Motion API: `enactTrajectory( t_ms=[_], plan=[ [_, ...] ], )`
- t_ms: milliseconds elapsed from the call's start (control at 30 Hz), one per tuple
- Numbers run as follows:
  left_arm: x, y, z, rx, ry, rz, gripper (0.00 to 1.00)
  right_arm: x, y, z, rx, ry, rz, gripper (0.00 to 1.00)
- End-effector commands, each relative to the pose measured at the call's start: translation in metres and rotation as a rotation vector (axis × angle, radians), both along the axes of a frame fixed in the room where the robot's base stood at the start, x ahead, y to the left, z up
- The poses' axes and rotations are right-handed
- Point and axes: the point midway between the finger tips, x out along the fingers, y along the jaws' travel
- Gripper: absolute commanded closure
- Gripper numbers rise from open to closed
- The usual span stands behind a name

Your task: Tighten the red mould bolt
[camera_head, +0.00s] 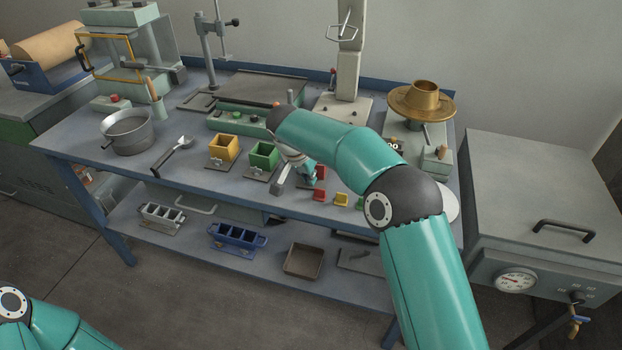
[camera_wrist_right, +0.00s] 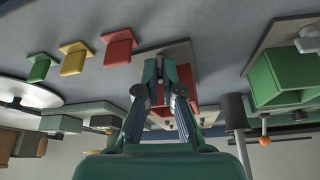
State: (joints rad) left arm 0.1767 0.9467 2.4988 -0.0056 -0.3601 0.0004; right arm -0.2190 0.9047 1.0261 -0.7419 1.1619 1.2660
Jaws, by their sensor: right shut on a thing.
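The red mould (camera_wrist_right: 184,75) sits on a grey base plate (camera_wrist_right: 178,50), directly behind my right gripper's fingers in the right wrist view. In the head view my arm hides most of it; a red part (camera_head: 321,171) shows beside the gripper. My right gripper (camera_wrist_right: 161,68) is closed at the mould's front, over the plate, with its fingertips close together. It also shows in the head view (camera_head: 309,179). The bolt itself is hidden between the fingertips. My left gripper is out of view; only a left arm link shows at bottom left.
A green mould (camera_head: 263,155) and a yellow mould (camera_head: 223,148) stand left of the gripper. Small red (camera_head: 319,194), yellow (camera_head: 341,199) and green blocks (camera_wrist_right: 41,67) lie near the bench's front edge. A scoop (camera_head: 174,152) and pot (camera_head: 127,132) are farther left.

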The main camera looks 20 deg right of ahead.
Motion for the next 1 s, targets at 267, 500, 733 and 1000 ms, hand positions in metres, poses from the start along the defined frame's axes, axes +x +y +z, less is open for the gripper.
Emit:
enactTrajectory(
  t_ms=[267, 500, 733, 1000],
  plan=[
    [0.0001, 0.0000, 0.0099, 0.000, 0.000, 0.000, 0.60, 0.0016, 0.0012, 0.0016, -0.001, 0.000, -0.163, 1.00],
    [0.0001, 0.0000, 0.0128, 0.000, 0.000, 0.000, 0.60, 0.0021, 0.0010, 0.0011, 0.000, -0.001, -0.224, 1.00],
    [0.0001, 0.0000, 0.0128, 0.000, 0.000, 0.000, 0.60, 0.0020, 0.0007, 0.0007, -0.001, -0.001, -0.233, 1.00],
    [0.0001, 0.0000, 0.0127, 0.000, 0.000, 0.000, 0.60, 0.0019, 0.0004, 0.0006, -0.001, 0.000, -0.232, 0.83]
  ],
)
